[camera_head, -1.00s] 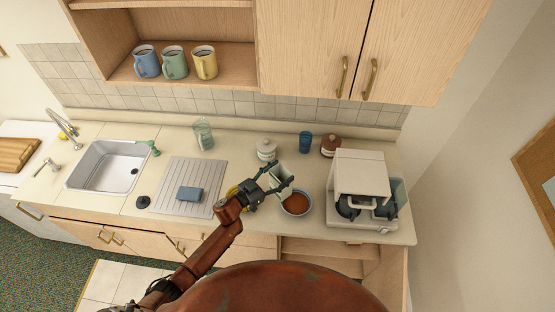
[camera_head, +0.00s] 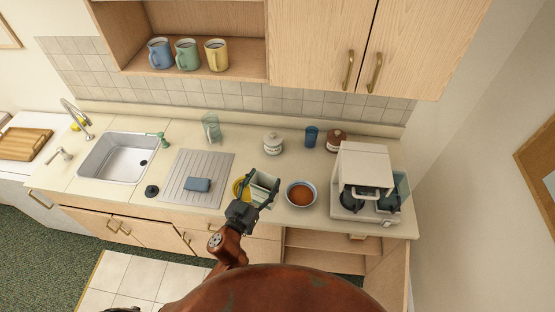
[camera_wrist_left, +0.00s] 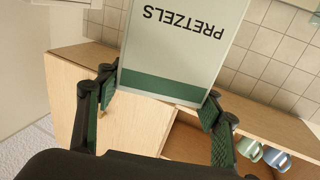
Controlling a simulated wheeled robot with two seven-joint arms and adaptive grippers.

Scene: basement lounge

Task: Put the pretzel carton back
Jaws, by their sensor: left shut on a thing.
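The pretzel carton is a pale box with a dark green band, and in the head view (camera_head: 263,186) it is between the fingers of my left gripper (camera_head: 261,191). The gripper is shut on it, left of the bowl (camera_head: 301,194) with brown contents. In the left wrist view the carton (camera_wrist_left: 180,55) fills the top middle, its "PRETZELS" lettering upside down. The gripper's two fingers (camera_wrist_left: 158,100) flank its green-banded end. My right gripper is not in view.
A white lidded jar (camera_head: 273,143), blue cup (camera_head: 311,136), brown jar (camera_head: 336,140) and coffee machine (camera_head: 364,180) stand on the counter. A yellow item (camera_head: 240,187) is partly hidden by the gripper. Three mugs (camera_head: 187,54) stand in the open shelf above (camera_head: 245,65).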

